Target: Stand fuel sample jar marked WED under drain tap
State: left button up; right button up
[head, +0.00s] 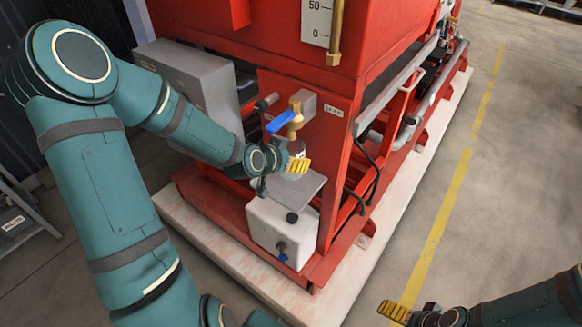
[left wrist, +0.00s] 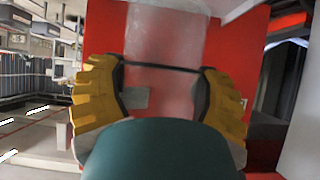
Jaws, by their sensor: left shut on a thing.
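My left gripper (head: 297,164) is shut on a pale, see-through jar (left wrist: 165,40); it shows between the yellow fingers in the left wrist view. No WED mark is readable on it. In the head view the gripper and arm hide most of the jar. The brass drain tap (head: 296,116) with its blue lever (head: 281,122) is just above the gripper, on the red pump frame. A grey plate (head: 302,188) lies below the gripper. My right gripper (head: 394,311) is at the lower right, far from the tap; its opening cannot be made out.
A white tank (head: 278,236) with dark fittings stands below the plate, inside the red frame (head: 332,165). A grey box (head: 190,75) is behind my left arm. The frame rests on a pale plinth (head: 225,255). Open floor with a yellow line (head: 452,190) lies to the right.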

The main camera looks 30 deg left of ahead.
pick_arm(q)
jog(key=f, duration=0.2)
jog(key=f+b, duration=0.1)
jog(key=shift+w+f, duration=0.25)
jog(key=shift+f, duration=0.1)
jog(key=shift+r, duration=0.1)
jog(key=shift+f, duration=0.2)
jog(key=o, duration=1.3)
jog(key=shift+r, duration=0.1)
